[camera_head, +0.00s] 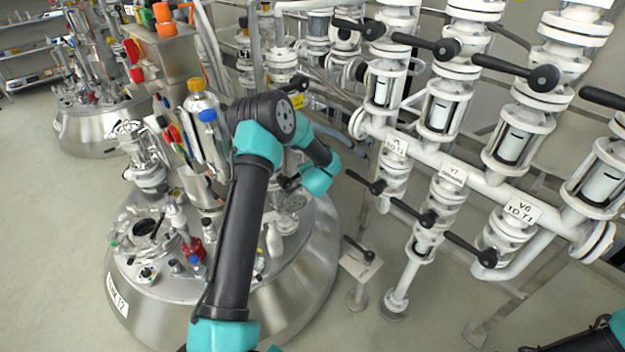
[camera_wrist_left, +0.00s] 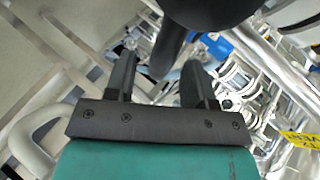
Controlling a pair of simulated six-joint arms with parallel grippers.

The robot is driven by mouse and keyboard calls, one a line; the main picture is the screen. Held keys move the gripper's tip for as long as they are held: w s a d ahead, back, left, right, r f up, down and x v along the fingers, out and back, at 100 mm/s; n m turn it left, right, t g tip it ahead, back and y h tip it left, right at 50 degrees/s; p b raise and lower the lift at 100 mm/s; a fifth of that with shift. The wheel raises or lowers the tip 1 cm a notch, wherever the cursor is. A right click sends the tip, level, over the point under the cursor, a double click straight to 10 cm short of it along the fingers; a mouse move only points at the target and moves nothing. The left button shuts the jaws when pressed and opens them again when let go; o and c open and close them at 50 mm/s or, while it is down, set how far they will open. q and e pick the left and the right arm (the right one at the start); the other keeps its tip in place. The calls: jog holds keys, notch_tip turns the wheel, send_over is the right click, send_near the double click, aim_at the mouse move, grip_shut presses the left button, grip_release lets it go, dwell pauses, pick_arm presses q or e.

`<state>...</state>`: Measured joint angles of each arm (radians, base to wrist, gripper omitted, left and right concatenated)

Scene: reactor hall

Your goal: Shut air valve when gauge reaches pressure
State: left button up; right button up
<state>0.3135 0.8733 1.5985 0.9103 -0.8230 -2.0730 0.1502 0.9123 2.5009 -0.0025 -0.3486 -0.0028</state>
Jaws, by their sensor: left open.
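My left gripper (camera_wrist_left: 161,64) is open in the left wrist view, with its two dark fingers apart. A dark lever-like handle (camera_wrist_left: 168,45) hangs from a rounded black part at the top and reaches down between or just beyond the fingertips; I cannot tell whether it touches them. In the head view my left gripper (camera_head: 290,184) is small and partly hidden by its teal wrist, over the right side of the steel reactor lid. I cannot make out which valve is the air valve, and no gauge dial is readable. My right gripper is not in view.
A steel reactor vessel (camera_head: 313,255) with crowded lid fittings stands under my left arm. A small lever stand (camera_head: 360,262) is beside the vessel. Floor (camera_head: 50,220) at left is clear.

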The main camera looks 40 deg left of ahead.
pick_arm(q)
jog(key=v, duration=1.4)
jog(key=shift+s+d, duration=0.2)
jog(key=s+d+f+n+h, duration=0.1)
jog(key=s+d+f+h, duration=0.2)
jog(key=d+f+h, duration=0.35)
jog(key=s+d+f+n+g+h, duration=0.3)
jog(key=s+d+f, duration=0.3)
jog(key=s, duration=0.4)
jog(key=s+d+f+n+g+h, duration=0.2)
jog(key=s+d+f, duration=0.4)
jog(key=s, duration=0.5)
jog(key=shift+s+d+f+n+g+h, duration=0.35)
jog(key=shift+d+g+h, duration=0.3)
jog(key=shift+d+g, duration=0.4)
jog(key=shift+w+r, duration=0.1)
jog(key=shift+w, duration=0.05)
